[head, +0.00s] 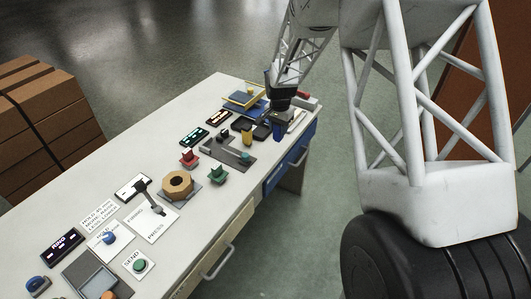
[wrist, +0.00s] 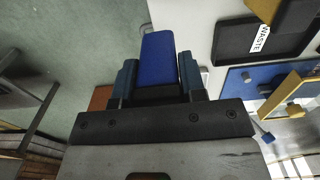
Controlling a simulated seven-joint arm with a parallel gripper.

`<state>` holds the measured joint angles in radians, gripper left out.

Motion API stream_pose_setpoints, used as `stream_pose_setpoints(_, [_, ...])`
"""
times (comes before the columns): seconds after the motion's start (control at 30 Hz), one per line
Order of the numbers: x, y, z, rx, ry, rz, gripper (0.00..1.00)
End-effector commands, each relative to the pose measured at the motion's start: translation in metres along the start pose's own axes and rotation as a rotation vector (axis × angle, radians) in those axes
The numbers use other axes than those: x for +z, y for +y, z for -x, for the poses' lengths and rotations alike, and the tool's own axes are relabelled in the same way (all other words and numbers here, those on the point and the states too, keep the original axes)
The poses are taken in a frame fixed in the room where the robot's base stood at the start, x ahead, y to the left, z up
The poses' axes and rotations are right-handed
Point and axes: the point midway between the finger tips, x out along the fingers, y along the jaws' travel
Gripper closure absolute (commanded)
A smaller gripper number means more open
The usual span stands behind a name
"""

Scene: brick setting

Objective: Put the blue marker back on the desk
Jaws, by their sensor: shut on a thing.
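The blue marker (wrist: 158,58) shows as a blunt blue block between the two fingers of my gripper (wrist: 158,78) in the wrist view. My gripper is shut on it. In the head view my gripper (head: 281,115) is at the far right end of the white desk (head: 140,165), by its right edge. The blue marker (head: 280,130) shows just under the fingers there. In the wrist view it overlaps the green floor beside the desk edge. I cannot tell whether its lower end touches the desk.
A black tray labelled WASTE (wrist: 262,38) lies beside my gripper. A blue board with a yellow frame (wrist: 285,88) is at the right of the wrist view. A red-and-white item (head: 307,98) is behind my gripper. Buttons, a lever and a hexagonal nut (head: 178,184) fill the nearer desk.

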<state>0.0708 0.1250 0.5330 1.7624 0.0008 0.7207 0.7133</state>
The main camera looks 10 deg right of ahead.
Motion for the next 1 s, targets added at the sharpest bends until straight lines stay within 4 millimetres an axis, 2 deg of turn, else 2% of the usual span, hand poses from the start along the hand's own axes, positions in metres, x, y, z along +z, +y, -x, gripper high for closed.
stream_pose_setpoints(0.1, [0.034,0.014,-0.004,0.001,-0.001,0.001,0.77])
stream_pose_setpoints(0.3, [0.083,0.038,-0.013,0.000,0.000,0.001,0.77])
stream_pose_setpoints(0.5, [0.117,0.056,-0.019,0.001,0.000,0.001,0.77])
stream_pose_setpoints(0.7, [0.129,0.063,-0.021,0.000,0.001,0.000,0.77])
stream_pose_setpoints(1.0, [0.130,0.064,-0.022,0.000,0.001,0.000,0.77])
